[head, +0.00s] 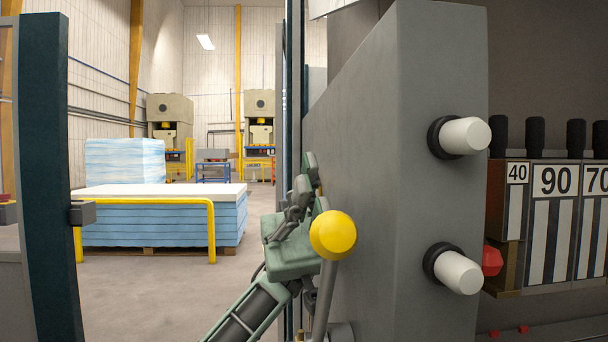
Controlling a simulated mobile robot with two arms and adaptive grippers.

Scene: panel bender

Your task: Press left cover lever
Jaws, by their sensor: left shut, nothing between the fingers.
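The left cover lever is a grey rod with a yellow ball knob (333,235), standing at the lower middle of the head view in front of the side of a large grey machine cover (400,170). My left gripper (308,178) is shut and empty. It reaches up from the bottom, just left of the knob and partly behind it, with its fingers pointing up along the cover's left side. The knob hides part of the gripper, so I cannot tell whether they touch. My right gripper is not in view.
Two white round pegs, an upper one (465,136) and a lower one (457,272), stick out of the cover. Numbered tool blocks (553,225) sit at the right. A dark post (48,170) stands at the left. Blue sheet stacks (165,222) lie behind a yellow rail (212,235).

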